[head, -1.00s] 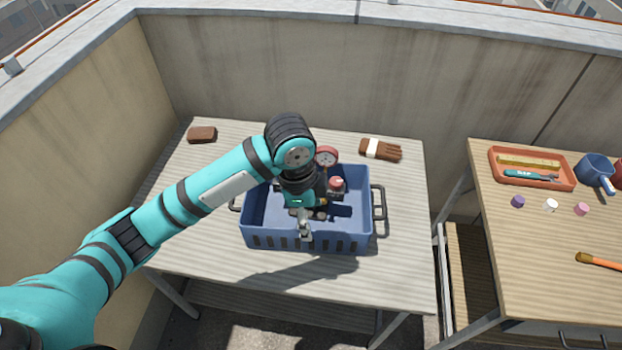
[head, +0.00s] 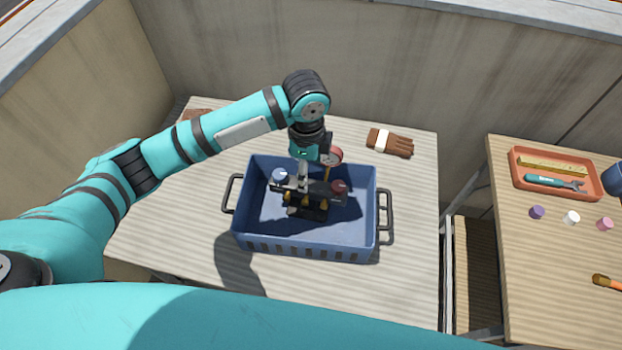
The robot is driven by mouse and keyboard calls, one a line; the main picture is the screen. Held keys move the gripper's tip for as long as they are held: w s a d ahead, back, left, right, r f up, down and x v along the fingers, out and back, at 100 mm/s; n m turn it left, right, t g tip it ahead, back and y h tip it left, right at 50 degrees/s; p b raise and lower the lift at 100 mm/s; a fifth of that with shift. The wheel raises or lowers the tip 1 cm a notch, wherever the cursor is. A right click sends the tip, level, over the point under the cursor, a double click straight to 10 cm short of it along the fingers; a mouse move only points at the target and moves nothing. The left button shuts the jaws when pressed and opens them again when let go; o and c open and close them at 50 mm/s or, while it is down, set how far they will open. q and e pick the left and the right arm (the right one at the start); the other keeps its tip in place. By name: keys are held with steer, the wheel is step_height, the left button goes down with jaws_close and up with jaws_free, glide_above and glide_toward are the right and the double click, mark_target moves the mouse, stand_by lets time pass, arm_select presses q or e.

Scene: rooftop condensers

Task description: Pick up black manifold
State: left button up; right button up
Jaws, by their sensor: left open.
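The black manifold (head: 318,193) stands in the blue crate (head: 255,225) on the light wooden table. It has a blue knob on its left, a red knob on its right and a red gauge behind. My left gripper (head: 303,172) points down at the back of the manifold, over the crate. It is open; its fingers are small in the picture, and I cannot tell whether they touch the manifold. My left wrist partly covers the gauge. My right gripper is not in view.
A brown block (head: 196,114) is partly hidden by my arm. On the right table are an orange tray (head: 520,182) with tools, several small caps and a brush (head: 606,282). The crate has side handles.

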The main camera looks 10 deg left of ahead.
mark_target(309, 193)
arm_select(q)
step_height(309, 193, down, 4)
steer(key=shift+r, duration=0.1)
step_height(309, 193, down, 3)
steer(key=shift+w+r+p, duration=0.1)
steer(key=shift+w+p, duration=0.05)
steer(key=shift+p, duration=0.15)
steer(key=shift+f, duration=0.25)
step_height(309, 193, down, 4)
steer(key=shift+r+p, duration=0.2)
steer(key=shift+p, duration=0.3)
steer(key=shift+f, duration=0.6)
steer(key=c, duration=1.3)
steer(key=shift+w+d+r, duration=0.1)
steer(key=shift+w, duration=0.05)
jaws_close()
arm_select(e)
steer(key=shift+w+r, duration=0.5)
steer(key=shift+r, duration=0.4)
